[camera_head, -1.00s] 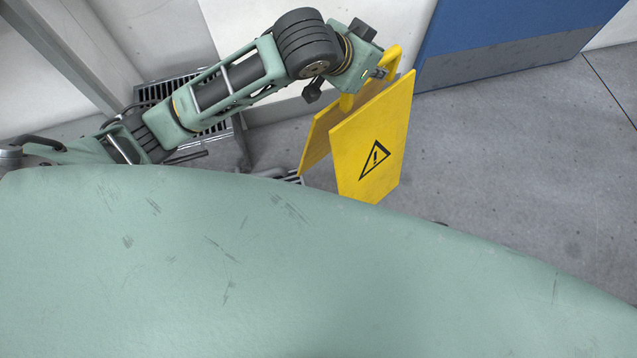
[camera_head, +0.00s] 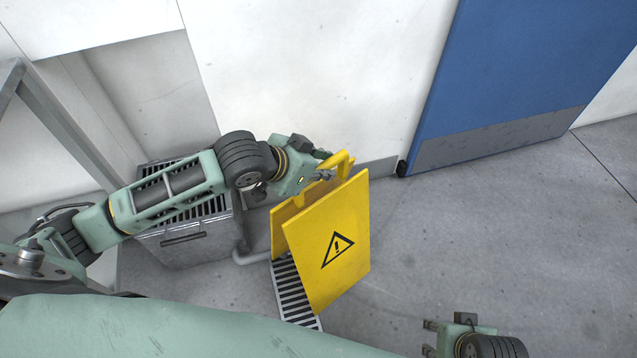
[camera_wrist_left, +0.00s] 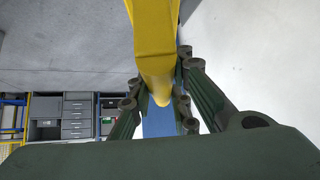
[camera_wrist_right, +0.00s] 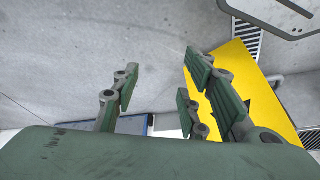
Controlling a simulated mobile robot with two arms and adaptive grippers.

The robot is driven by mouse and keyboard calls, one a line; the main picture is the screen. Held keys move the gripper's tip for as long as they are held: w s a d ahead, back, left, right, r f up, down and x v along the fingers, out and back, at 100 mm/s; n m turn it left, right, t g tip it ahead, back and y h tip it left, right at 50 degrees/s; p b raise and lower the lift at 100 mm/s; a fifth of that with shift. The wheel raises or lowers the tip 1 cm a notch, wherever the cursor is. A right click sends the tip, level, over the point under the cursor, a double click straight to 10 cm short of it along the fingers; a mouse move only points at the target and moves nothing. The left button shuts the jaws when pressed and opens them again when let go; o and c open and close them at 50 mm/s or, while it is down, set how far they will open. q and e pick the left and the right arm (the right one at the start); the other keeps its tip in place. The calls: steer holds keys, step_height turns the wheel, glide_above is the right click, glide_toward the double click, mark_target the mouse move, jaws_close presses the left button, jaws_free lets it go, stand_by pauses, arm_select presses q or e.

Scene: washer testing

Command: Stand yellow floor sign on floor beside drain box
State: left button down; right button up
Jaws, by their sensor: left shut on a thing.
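The yellow floor sign (camera_head: 330,245), an A-frame with a warning triangle, hangs from my left gripper (camera_head: 328,172) by its top handle. It is slightly tilted, its panels spread. I cannot tell whether its lower edges touch the floor. In the left wrist view the handle (camera_wrist_left: 153,40) lies between the fingers (camera_wrist_left: 160,95). The drain box (camera_head: 190,248), a grey metal box with a slatted top, stands against the wall just left of the sign, partly behind my left arm. My right gripper (camera_head: 430,338) is open and empty, right of the sign; the sign also shows in the right wrist view (camera_wrist_right: 243,80).
A slatted floor drain (camera_head: 290,295) lies under the sign in the picture, partly covered by it. A pipe (camera_head: 250,257) runs low beside the drain box. A blue door (camera_head: 500,75) is at the back right. The grey floor (camera_head: 480,230) right of the sign is clear.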

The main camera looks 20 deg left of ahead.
mark_target(319, 182)
arm_select(q)
steer(key=shift+a+f, duration=0.15)
steer(key=shift+a, duration=0.15)
step_height(319, 182, down, 4)
steer(key=shift+r+b, duration=0.1)
steer(key=shift+b, duration=0.65)
arm_select(e)
steer(key=v, duration=0.6)
steer(key=shift+r, duration=0.15)
steer(key=shift+w+d, duration=0.1)
steer(key=shift+w, duration=0.05)
arm_select(q)
steer(key=c, duration=1.6)
jaws_free()
steer(key=shift+s+f, duration=0.1)
steer(key=shift+f, duration=0.15)
